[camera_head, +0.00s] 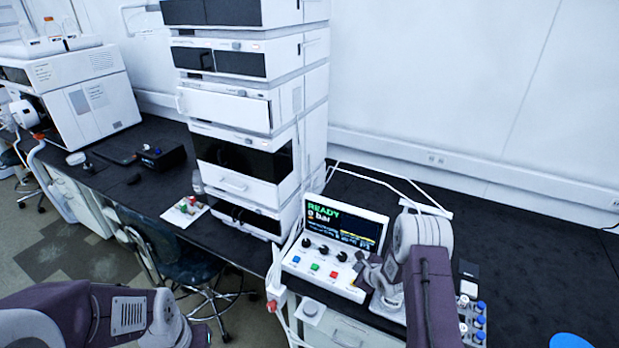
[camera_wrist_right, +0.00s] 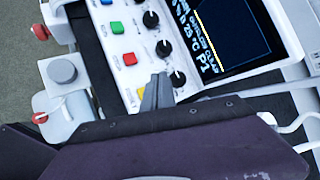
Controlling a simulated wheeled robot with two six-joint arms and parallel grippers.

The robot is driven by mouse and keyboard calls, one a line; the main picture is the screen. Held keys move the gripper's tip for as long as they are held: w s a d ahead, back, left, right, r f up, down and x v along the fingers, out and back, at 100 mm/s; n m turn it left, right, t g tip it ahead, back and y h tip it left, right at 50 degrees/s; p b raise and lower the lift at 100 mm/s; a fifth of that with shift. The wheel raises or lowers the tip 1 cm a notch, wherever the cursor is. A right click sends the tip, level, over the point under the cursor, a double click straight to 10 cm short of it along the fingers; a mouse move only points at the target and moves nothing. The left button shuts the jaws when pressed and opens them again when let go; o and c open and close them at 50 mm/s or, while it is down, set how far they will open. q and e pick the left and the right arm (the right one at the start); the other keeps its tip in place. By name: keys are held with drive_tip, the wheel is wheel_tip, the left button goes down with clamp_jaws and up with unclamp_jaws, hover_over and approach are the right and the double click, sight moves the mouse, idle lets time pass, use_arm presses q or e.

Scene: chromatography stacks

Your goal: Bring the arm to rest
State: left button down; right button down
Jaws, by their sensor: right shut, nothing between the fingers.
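My right arm (camera_head: 425,270) reaches in from the lower right of the head view. Its gripper (camera_head: 366,272) is at the right side of a white control box (camera_head: 318,286). In the right wrist view the gripper (camera_wrist_right: 156,90) shows as two grey fingers, shut with nothing between them, over the button panel by a yellow button (camera_wrist_right: 141,93) and a black knob (camera_wrist_right: 177,79). I cannot tell whether the fingertips touch the panel. My left arm (camera_head: 95,312) shows at the lower left; its gripper is out of view.
The box's screen (camera_head: 345,222) reads READY, 0 bar. A tall instrument stack (camera_head: 230,107) stands left of it on the black bench (camera_head: 500,246). Blue-capped vials (camera_head: 478,320) stand right of my arm. The bench at the right is mostly clear.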

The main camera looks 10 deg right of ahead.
drive_tip(key=w+a+r+n+t, duration=0.1)
drive_tip(key=w+a+r, duration=0.15)
drive_tip(key=r, duration=0.35)
drive_tip(key=w+a+r+t, duration=0.1)
drive_tip(key=w+a+r, duration=0.15)
drive_tip(key=r, duration=0.35)
drive_tip(key=s+a+r+n+b, duration=0.1)
drive_tip(key=s+a+r+n, duration=0.2)
drive_tip(key=r, duration=0.5)
drive_tip(key=s+f+n+g, duration=0.2)
drive_tip(key=s+n+g, duration=0.1)
drive_tip(key=s+n, duration=0.4)
drive_tip(key=s+a+f+n+g, duration=0.1)
drive_tip(key=s+n+g, duration=0.2)
drive_tip(key=s+n, duration=0.4)
drive_tip(key=s+a+f+n+g, duration=0.1)
drive_tip(key=s+n+g, duration=0.3)
drive_tip(key=s, duration=1.2)
drive_tip(key=f+n, duration=0.1)
drive_tip(key=n, duration=0.2)
drive_tip(key=shift+f+n+h+b, duration=0.3)
drive_tip(key=shift+f+n, duration=0.05)
drive_tip(key=shift+n, duration=0.05)
